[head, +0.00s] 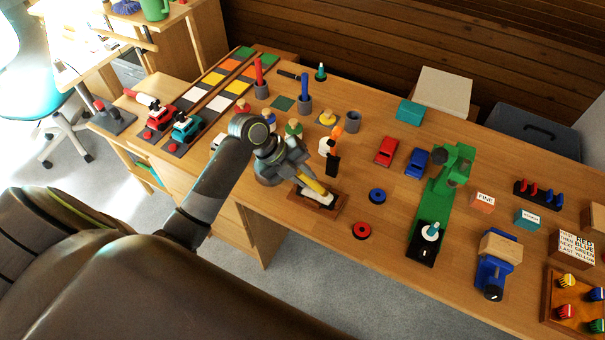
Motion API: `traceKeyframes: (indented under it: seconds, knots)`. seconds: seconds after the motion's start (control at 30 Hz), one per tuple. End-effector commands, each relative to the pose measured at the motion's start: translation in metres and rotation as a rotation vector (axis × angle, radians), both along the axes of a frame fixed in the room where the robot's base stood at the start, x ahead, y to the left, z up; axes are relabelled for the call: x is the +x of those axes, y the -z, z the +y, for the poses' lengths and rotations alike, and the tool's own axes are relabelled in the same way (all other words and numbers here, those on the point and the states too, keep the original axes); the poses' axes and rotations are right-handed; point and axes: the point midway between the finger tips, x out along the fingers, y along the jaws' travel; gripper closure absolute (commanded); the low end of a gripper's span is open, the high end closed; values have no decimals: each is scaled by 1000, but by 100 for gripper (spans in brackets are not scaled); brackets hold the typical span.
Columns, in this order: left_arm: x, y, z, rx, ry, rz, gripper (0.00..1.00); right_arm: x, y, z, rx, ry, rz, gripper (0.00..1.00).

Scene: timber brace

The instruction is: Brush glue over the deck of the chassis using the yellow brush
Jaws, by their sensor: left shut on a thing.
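My left gripper (303,174) is shut on the yellow brush (314,187), which slants down to the right. The brush's lower end is at a pale block (325,198) that looks like the chassis deck; I cannot tell whether the bristles touch it. The block sits in a brown wooden tray (338,208) near the table's front edge. The gripper covers the tray's upper left part. No glue is clear on the block at this size. My right gripper is not in view.
A red brush (259,72) and a blue brush (305,82) stand in grey holders; another grey holder (352,122) is empty. A black-and-orange item (333,160) stands just behind the tray. Red and blue rings (377,195), two toy cars (386,151) and a green stand (437,195) lie to the right.

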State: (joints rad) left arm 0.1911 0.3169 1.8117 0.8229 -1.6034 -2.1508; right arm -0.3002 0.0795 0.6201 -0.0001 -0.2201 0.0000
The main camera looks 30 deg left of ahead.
Motion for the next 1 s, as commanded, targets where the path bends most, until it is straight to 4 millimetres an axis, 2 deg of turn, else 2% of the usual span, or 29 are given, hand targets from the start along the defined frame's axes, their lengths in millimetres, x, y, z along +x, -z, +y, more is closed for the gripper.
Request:
traceKeyframes:
  seconds: [0.1,0.5,0.87,1.0]
  knots:
    - [1,-16,0,0,1,-2,100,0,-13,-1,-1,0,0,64]
    - [1,-55,0,-1,0,-2,100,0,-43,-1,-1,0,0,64]
    - [0,-56,0,-1,0,-2,100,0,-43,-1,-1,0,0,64]
    - [1,-64,0,0,1,-3,100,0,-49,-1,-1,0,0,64]
